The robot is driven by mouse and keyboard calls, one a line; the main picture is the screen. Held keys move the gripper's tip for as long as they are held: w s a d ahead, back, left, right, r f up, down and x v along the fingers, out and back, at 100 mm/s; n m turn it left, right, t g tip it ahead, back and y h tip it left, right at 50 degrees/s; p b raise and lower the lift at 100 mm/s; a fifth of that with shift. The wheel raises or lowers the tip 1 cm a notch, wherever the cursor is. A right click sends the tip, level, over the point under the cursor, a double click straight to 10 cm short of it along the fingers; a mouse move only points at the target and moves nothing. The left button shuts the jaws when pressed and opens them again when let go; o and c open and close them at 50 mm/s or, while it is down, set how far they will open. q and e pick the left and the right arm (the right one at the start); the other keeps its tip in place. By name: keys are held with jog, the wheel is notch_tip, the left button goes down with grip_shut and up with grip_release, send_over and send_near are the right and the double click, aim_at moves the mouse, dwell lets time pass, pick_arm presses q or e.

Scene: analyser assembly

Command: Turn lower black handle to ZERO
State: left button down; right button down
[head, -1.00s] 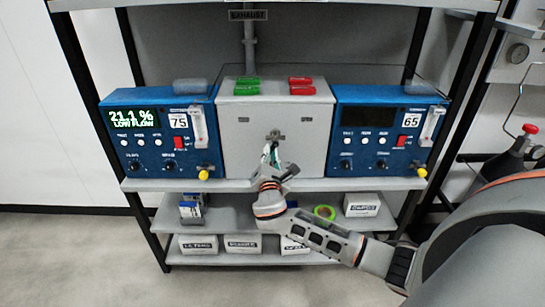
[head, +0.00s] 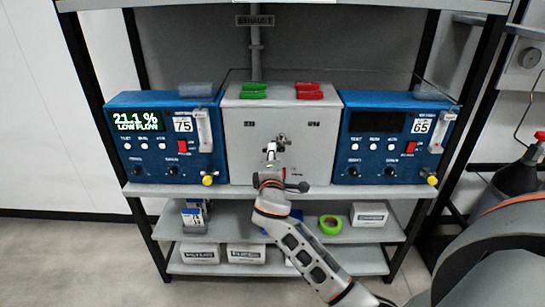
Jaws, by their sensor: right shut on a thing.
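The grey box (head: 240,150) stands in the middle of the shelf, between two blue analysers. A small valve fitting with a dark handle (head: 283,140) shows on its front, just above and right of my gripper tips. My right gripper (head: 271,150) reaches up from below against the box front, shut on a small part there. The gripper hides that part, which I take to be the lower black handle; its angle and the ZERO mark cannot be read. My left gripper is not in view.
The left blue analyser (head: 150,168) reads 21.1 % LOW FLOW; the right analyser (head: 375,165) has a dark display. Green blocks (head: 253,91) and red blocks (head: 309,91) lie on top of the box. Lower shelves hold boxes and a green tape roll (head: 330,224).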

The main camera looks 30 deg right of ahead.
jog(key=shift+r+m, duration=0.1)
jog(key=shift+m, duration=0.4)
jog(key=c, duration=2.1)
grip_release()
jog(key=v, duration=1.2)
jog(key=shift+s+d, duration=0.1)
